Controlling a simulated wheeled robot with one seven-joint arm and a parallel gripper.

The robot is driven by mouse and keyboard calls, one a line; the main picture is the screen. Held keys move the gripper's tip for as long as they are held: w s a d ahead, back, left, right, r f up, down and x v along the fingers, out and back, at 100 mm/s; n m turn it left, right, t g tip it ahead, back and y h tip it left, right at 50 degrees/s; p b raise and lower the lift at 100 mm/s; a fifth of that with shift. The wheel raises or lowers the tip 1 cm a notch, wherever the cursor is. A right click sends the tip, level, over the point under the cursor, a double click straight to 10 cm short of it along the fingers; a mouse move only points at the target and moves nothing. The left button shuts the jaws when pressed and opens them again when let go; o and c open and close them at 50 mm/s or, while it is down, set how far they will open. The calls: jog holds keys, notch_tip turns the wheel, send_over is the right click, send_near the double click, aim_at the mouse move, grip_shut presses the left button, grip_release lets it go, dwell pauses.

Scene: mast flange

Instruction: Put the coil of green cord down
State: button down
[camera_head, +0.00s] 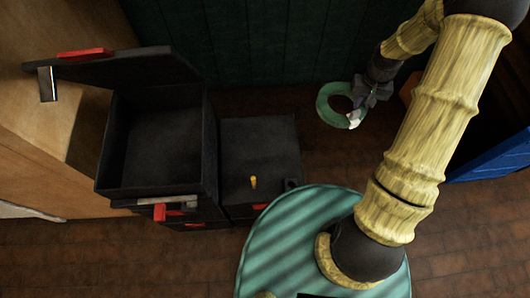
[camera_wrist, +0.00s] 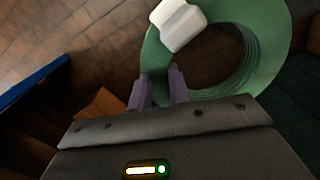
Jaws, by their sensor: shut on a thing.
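The coil of green cord (camera_head: 326,106) is a thick ring near the dark back wall in the head view, with a white piece on its near side. In the wrist view the coil (camera_wrist: 262,75) fills the upper right, its layered inner wall showing, and the white piece (camera_wrist: 178,24) sits on its rim. My gripper (camera_head: 357,112) is at the coil's right side. In the wrist view the purple fingers of my gripper (camera_wrist: 158,85) are shut on the coil's edge; the exact contact is partly hidden. I cannot tell whether the coil touches the floor.
A black case (camera_head: 209,150) stands open and empty at left, its lid raised. Beside it is a closed black box (camera_head: 262,140) with a small yellow piece (camera_head: 253,182) on top. A blue-edged unit (camera_head: 492,158) stands at right. Brown floor (camera_head: 310,155) is clear between.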

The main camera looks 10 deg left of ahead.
dwell(0.3)
jog(key=s+a+f+m+b, duration=0.1)
jog(key=s+a+f+b, duration=0.1)
jog(key=a, duration=0.7)
jog(key=s+a+f+m+b, duration=0.1)
jog(key=s+a+b, duration=0.3)
jog(key=a, duration=0.5)
jog(key=s+a+f+m+b, duration=0.1)
jog(key=s+a+f+b, duration=0.2)
jog(key=a, duration=0.6)
jog(key=shift+s, duration=0.95)
jog(key=b, duration=0.3)
send_over(271, 150)
jog(key=shift+f, duration=3.1)
jog(key=shift+f, duration=0.15)
jog(key=shift+f+b, duration=0.35)
jog(key=shift+f, duration=1.4)
